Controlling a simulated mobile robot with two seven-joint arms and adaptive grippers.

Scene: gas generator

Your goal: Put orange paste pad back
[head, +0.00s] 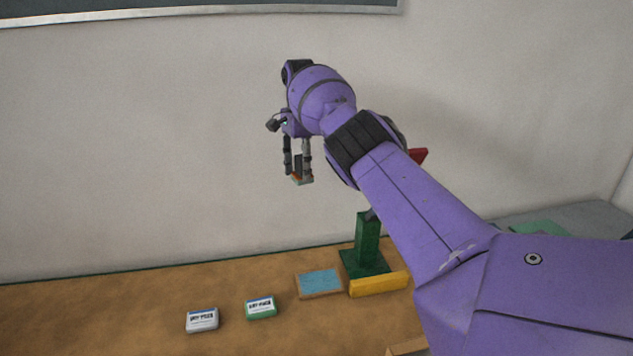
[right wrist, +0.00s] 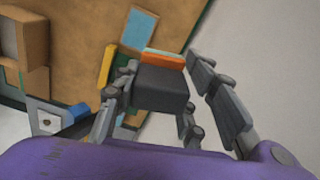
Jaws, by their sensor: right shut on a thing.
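My right gripper (head: 297,160) hangs fingers-down above the table, in front of the wall. It is shut on a small orange pad (head: 302,179), which shows pale grey and orange at the fingertips. In the right wrist view the orange pad (right wrist: 163,57) shows as an orange strip past the dark grey finger parts, which hide much of it. The pad is in the air, clear of the table. On the table lie a white-grey pad (head: 202,320) and a green pad (head: 261,307), side by side, both with dark lettering on white labels. My left gripper is not in view.
Right of the green pad lie a blue-topped flat box (head: 319,283) and a yellow block (head: 378,284). A green stand (head: 367,242) rises behind them. The brown tabletop (head: 90,310) is bare at the left.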

